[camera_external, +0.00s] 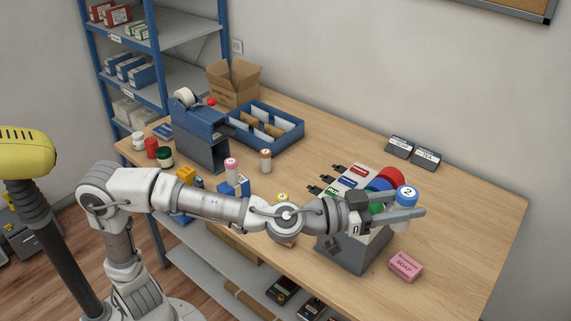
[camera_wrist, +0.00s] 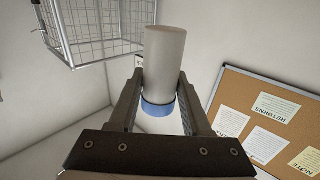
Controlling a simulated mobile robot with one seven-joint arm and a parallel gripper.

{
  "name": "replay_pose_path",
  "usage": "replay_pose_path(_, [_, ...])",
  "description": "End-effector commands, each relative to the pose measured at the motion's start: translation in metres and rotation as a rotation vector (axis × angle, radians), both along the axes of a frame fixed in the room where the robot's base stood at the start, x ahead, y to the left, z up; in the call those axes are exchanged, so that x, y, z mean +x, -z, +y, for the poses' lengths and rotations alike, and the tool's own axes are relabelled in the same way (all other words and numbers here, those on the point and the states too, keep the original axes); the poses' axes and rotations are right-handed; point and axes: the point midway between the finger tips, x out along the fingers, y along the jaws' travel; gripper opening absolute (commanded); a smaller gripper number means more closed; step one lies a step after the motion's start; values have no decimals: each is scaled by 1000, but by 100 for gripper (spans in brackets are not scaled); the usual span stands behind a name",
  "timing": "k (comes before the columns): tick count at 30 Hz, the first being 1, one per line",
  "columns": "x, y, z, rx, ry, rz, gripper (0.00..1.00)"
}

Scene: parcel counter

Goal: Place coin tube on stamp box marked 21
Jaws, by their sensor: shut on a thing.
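My gripper (camera_external: 408,213) is shut on a coin tube with a blue cap marked 2 (camera_external: 406,193). It holds the tube upright, cap up, over the right side of the table. In the wrist view my gripper (camera_wrist: 161,78) has the pale grey tube (camera_wrist: 165,55) between its fingers, with the blue cap (camera_wrist: 158,109) towards the palm. Other tubes stand on the left half of the table, one with a pink cap (camera_external: 231,165) and one with a brown cap (camera_external: 265,155). A yellow cap (camera_external: 282,197) shows behind my arm. I cannot read a 21 on any box.
A grey box (camera_external: 369,253) with coloured items on top stands below my wrist. A pink soap box (camera_external: 405,266) lies close to its right. Two dark boxes (camera_external: 399,147) stand near the wall. The right end of the table (camera_external: 469,218) is clear.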

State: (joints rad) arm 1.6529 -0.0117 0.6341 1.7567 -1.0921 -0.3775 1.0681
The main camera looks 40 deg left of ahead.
Motion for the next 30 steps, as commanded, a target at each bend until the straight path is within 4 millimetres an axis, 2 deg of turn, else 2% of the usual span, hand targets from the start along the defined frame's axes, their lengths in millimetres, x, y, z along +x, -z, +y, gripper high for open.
replay_pose_path(1, [9, -6, 2, 0, -6, -1, 0])
replay_pose_path(8, [31, -23, 3, 2, 3, -1, 0])
replay_pose_path(12, [53, -33, 5, 5, 18, -4, 0])
replay_pose_path(30, [82, -38, 12, 5, 40, -2, 0])
